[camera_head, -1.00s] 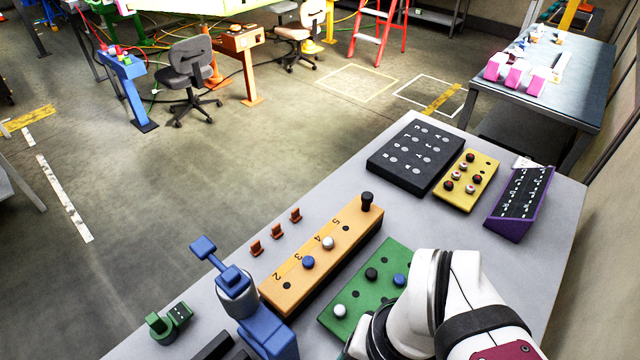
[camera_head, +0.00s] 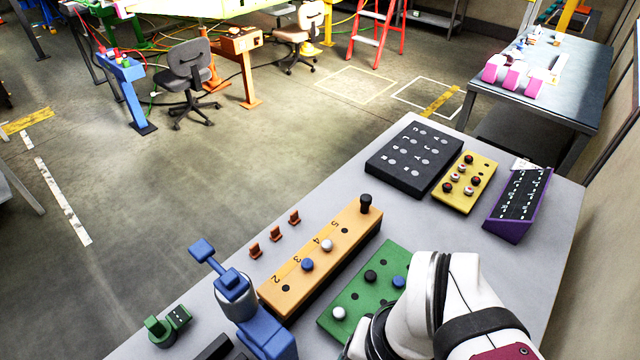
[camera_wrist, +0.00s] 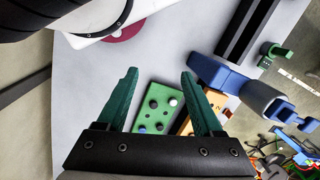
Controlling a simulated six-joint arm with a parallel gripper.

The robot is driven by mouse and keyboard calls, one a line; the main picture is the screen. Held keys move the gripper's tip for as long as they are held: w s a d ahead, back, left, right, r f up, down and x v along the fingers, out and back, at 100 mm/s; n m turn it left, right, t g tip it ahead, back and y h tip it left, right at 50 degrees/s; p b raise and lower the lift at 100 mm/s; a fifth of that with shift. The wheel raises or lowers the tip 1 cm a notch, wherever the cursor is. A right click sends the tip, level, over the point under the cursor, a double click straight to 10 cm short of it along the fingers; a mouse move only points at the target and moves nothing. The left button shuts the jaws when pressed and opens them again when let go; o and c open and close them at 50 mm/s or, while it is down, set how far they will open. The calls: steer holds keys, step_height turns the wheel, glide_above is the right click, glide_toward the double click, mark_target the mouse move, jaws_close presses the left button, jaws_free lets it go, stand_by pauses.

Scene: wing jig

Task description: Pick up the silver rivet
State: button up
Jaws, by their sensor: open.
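Two pale silver-looking rivets show in the head view. One silver rivet (camera_head: 339,312) stands in the green block (camera_head: 330,322), near its front left corner; it also shows in the wrist view (camera_wrist: 173,102). Another silver rivet (camera_head: 327,244) stands in the orange numbered block (camera_head: 268,292), between a blue rivet (camera_head: 307,265) and a black one (camera_head: 365,203). My gripper (camera_wrist: 159,74) is open and empty in the wrist view. The green block shows beyond and between its teal fingers. My gripper is hidden in the head view, where my white arm covers part of the green block.
The green block also holds a black rivet (camera_head: 371,276) and a blue rivet (camera_head: 399,281). A blue clamp-like fixture (camera_head: 237,290) stands left of the orange block. A black panel (camera_head: 410,158), yellow block (camera_head: 451,194) and purple stand (camera_head: 518,205) are at the far right.

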steer(key=w+r+m, duration=0.2)
steer(key=w, duration=0.5)
steer(key=w+r+m, duration=0.3)
steer(key=w, duration=0.5)
steer(key=m+h, duration=0.2)
steer(key=m, duration=0.4)
glide_above(327, 243)
step_height(327, 243, down, 5)
step_height(327, 243, down, 14)
steer(key=shift+r, duration=0.15)
jaws_close()
